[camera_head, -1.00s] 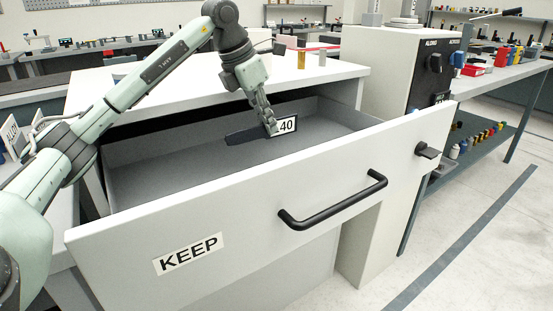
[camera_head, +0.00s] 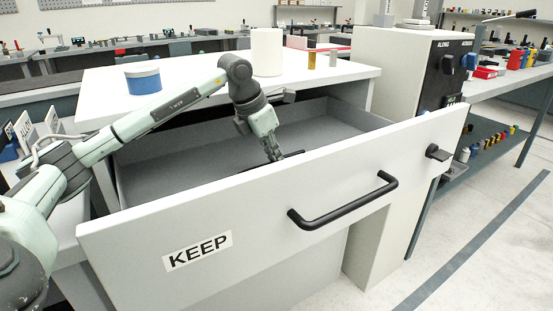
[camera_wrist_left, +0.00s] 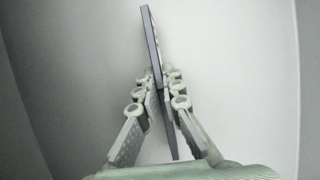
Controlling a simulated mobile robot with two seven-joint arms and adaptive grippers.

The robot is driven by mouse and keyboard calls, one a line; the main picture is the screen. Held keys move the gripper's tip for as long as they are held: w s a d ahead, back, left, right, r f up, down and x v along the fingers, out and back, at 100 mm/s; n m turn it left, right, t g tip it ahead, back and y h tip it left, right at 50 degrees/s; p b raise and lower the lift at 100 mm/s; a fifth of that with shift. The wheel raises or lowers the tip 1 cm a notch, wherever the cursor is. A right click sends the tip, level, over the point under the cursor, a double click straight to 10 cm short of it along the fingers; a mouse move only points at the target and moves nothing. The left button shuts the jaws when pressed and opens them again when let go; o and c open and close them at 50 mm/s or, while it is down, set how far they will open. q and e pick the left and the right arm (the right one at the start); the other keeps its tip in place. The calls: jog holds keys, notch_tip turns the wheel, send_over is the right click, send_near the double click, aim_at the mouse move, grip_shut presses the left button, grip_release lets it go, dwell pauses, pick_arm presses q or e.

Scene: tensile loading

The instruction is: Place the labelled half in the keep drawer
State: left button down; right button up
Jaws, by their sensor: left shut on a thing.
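The keep drawer (camera_head: 345,163) stands open, with a black handle and a KEEP label on its white front. My left gripper (camera_head: 275,158) reaches down inside it, its fingertips partly hidden behind the drawer front. In the left wrist view my left gripper (camera_wrist_left: 161,100) is shut on the labelled half (camera_wrist_left: 151,42), a thin dark plate seen edge-on between the fingers. A dark bit of the labelled half (camera_head: 293,154) shows just above the front's top edge; its label is not readable now. Whether it touches the drawer floor I cannot tell. My right gripper is not in view.
The drawer floor (camera_head: 200,165) is bare left of the gripper. On the white top behind stand a blue-and-white round container (camera_head: 142,80), a white cylinder (camera_head: 267,52) and a small brass cylinder (camera_head: 312,61). A machine cabinet (camera_head: 405,70) stands right.

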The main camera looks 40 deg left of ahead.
pick_arm(q)
jog(key=c, duration=1.7)
grip_release()
jog(key=v, duration=1.2)
